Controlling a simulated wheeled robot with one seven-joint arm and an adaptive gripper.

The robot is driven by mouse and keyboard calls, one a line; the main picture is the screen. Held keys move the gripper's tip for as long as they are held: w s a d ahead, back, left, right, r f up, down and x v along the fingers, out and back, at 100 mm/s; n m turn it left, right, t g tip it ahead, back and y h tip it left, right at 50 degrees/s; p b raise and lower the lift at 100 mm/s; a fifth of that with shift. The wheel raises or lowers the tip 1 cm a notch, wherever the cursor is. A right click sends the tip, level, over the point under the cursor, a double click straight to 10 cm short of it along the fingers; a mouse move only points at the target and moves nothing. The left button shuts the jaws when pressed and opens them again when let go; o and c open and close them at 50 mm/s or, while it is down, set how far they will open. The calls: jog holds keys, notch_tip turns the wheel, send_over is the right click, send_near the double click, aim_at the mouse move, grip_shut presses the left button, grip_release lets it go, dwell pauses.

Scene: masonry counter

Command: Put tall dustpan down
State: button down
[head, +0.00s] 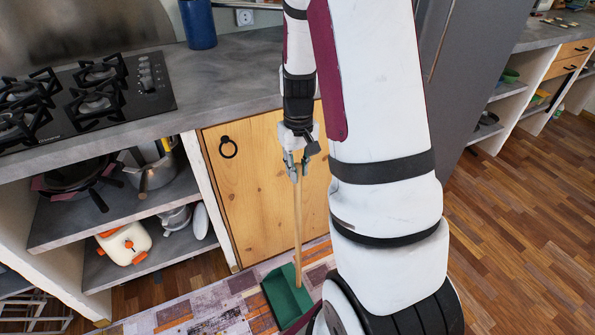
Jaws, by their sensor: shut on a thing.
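The tall dustpan has a long wooden handle (298,225) and a green pan (287,295). It stands nearly upright in front of the wooden cabinet door. My gripper (297,172) is shut on the top of the handle. The pan is low over the patterned rug (190,312); I cannot tell whether it touches it. My own arm and base hide part of the pan's right side.
A wooden cabinet door (245,175) with a black ring pull is just behind the handle. Open shelves (125,215) with pots are at left, under the counter with a black gas hob (150,100). A blue container (198,25) stands on the counter. Bare wooden floor (520,220) lies at right.

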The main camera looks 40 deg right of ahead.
jog(key=shift+f, duration=0.55)
jog(key=c, duration=1.5)
grip_release()
jog(key=shift+o, duration=0.2)
